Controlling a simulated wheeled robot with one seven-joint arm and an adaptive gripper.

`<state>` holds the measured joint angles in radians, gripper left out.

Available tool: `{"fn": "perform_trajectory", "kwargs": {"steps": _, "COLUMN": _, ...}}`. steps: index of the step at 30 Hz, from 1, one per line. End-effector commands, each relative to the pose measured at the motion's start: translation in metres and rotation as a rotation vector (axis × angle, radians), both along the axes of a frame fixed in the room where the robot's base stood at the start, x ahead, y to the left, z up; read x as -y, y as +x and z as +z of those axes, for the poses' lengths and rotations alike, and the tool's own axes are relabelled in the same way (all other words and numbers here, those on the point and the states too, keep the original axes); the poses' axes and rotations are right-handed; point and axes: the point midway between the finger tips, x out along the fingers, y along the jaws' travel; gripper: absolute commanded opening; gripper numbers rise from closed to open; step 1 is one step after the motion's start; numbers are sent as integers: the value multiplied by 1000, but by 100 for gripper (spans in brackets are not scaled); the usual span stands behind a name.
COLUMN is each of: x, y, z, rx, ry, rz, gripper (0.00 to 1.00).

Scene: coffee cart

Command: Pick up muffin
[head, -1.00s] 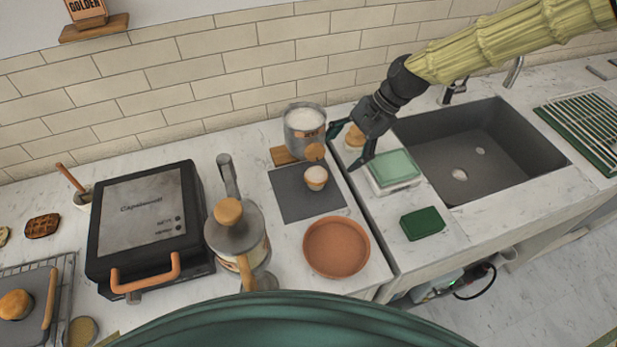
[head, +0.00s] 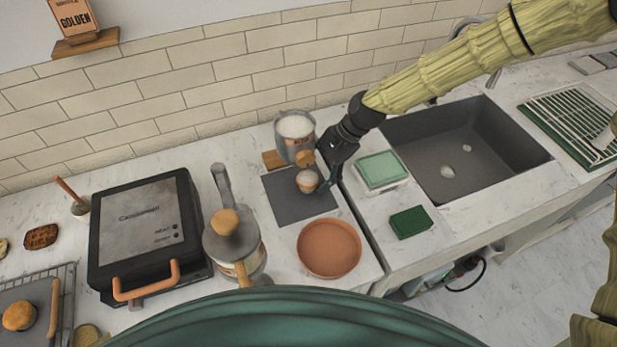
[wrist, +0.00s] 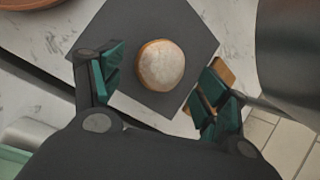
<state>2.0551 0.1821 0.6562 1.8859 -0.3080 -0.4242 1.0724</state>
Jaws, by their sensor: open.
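The muffin (head: 307,182) has a pale, dusted top and a tan side. It stands upright on a dark grey square mat (head: 286,207). In the wrist view the muffin (wrist: 161,62) lies between and slightly ahead of the green fingertips, with the mat (wrist: 112,28) around it. My gripper (head: 322,170) is at the right side of the muffin in the head view; it also shows in the wrist view (wrist: 160,84). Its fingers are spread apart and hold nothing. I see gaps between the muffin and both fingers in the wrist view.
A metal jug (head: 295,140) of white contents stands close behind the muffin. A terracotta dish (head: 329,248) is in front, a kettle-like pot (head: 232,245) to the left. A green-lidded box (head: 382,170), green sponge (head: 410,222) and sink (head: 465,150) are right.

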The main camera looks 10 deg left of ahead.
Motion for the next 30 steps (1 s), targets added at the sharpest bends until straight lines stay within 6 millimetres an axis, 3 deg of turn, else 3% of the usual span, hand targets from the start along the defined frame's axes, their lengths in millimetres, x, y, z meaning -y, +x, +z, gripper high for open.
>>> {"fn": "perform_trajectory", "kwargs": {"steps": 9, "x": -12, "y": -6, "z": -21, "rx": -2, "ry": -1, "rz": 1, "gripper": 75}}
{"fn": "perform_trajectory", "kwargs": {"steps": 18, "x": -13, "y": -6, "z": -23, "rx": 0, "ry": -1, "rz": 1, "gripper": 75}}
{"fn": "perform_trajectory", "kwargs": {"steps": 26, "x": -13, "y": -6, "z": -23, "rx": 0, "ry": -1, "rz": 1, "gripper": 28}}
{"fn": "perform_trajectory", "kwargs": {"steps": 30, "x": -13, "y": -6, "z": -23, "rx": 0, "ry": -1, "rz": 1, "gripper": 22}}
